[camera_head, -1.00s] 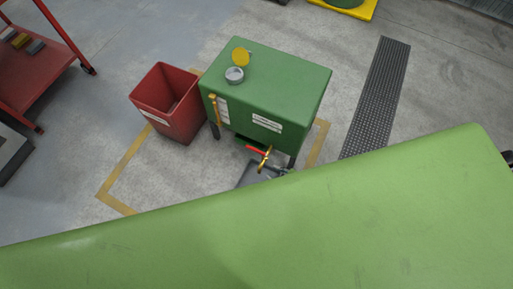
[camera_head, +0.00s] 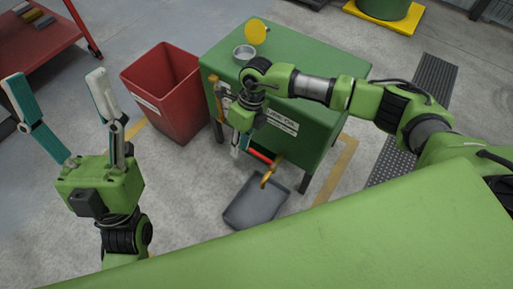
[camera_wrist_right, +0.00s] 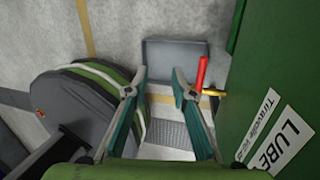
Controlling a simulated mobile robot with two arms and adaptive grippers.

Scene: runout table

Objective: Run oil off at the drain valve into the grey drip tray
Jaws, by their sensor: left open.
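The green tank (camera_head: 310,125) has a drain valve with a red lever (camera_head: 259,156) and a brass spout (camera_head: 268,177) low on its front. The grey drip tray (camera_head: 240,212) lies on the floor below the spout and looks empty. My right gripper (camera_head: 241,146) points down in front of the tank near the lever. In the right wrist view its fingers (camera_wrist_right: 160,78) are open with nothing between them; the red lever (camera_wrist_right: 202,73) stands just right of the right finger. I cannot tell if they touch. My left gripper (camera_head: 57,88) is open and empty, left of the tank.
A red bin (camera_head: 165,95) stands left of the tank. A filler neck (camera_head: 243,53) with a yellow cap (camera_head: 256,32) tops the tank. A red cart (camera_head: 38,42) is at the back left, a floor grate (camera_head: 435,85) at the right. Floor between left gripper and tray is clear.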

